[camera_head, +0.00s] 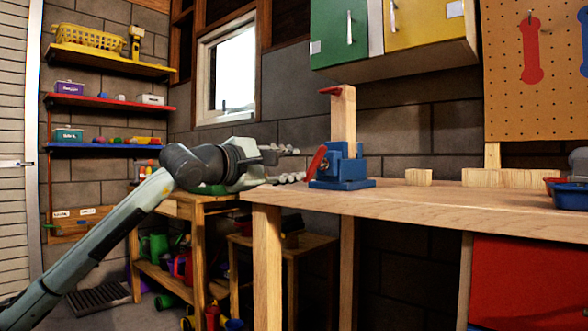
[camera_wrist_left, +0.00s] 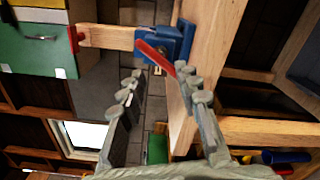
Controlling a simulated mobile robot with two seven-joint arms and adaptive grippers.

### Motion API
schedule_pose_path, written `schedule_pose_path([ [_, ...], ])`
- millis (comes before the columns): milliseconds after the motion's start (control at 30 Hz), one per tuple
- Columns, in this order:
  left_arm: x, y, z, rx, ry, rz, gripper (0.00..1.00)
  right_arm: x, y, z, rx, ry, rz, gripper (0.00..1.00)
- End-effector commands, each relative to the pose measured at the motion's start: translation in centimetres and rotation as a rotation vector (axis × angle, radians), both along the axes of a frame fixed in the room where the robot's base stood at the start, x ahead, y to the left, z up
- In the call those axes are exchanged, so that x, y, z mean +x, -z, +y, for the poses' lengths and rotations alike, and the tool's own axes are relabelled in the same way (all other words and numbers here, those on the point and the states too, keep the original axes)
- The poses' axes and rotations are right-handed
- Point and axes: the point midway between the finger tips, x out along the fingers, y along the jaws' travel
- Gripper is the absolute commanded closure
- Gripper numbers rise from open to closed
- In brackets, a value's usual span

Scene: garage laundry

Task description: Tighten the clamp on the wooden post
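The blue clamp (camera_head: 340,170) stands near the left end of the wooden workbench, with the wooden post (camera_head: 342,120) upright in it. A red lever (camera_head: 316,162) sticks out on the clamp's left side, tilted. My left gripper (camera_head: 291,163) is open, just left of the clamp, with its fingers pointing at it. In the left wrist view, the red lever (camera_wrist_left: 155,57) lies ahead of the open fingers (camera_wrist_left: 165,85), and the clamp (camera_wrist_left: 178,43) and post (camera_wrist_left: 110,37) show beyond. I see no contact with the lever. My right gripper is in neither view.
Green and yellow cabinets (camera_head: 425,25) hang above. A lower wooden table (camera_head: 180,207) stands behind my left arm. The bench top right of the clamp is mostly clear.

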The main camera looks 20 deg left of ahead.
Motion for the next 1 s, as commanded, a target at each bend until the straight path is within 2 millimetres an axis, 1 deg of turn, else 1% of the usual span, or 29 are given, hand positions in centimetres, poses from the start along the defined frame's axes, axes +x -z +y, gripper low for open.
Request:
schedule_pose_path([
  [200, 0.0, 0.0, 0.0, 0.0, 0.0, 0.0, 0.67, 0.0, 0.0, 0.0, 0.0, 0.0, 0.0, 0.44],
  [300, 0.0, 0.1, 0.0, -0.001, 0.0, 0.0, 0.67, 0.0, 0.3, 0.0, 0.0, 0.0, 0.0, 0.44],
  [567, -0.3, 0.0, 0.2, 0.0, -0.001, 0.0, 0.67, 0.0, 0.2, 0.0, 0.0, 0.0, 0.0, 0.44],
  [667, -1.2, 0.0, 0.6, 0.0, -0.002, 0.001, 0.67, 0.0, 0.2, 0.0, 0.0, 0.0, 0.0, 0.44],
  [767, -2.9, 0.0, 1.2, 0.002, -0.004, 0.001, 0.67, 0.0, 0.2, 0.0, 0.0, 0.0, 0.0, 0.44],
  [1000, -7.8, 0.1, 3.0, 0.004, -0.005, 0.003, 0.67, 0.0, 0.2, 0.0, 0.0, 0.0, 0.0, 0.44],
])
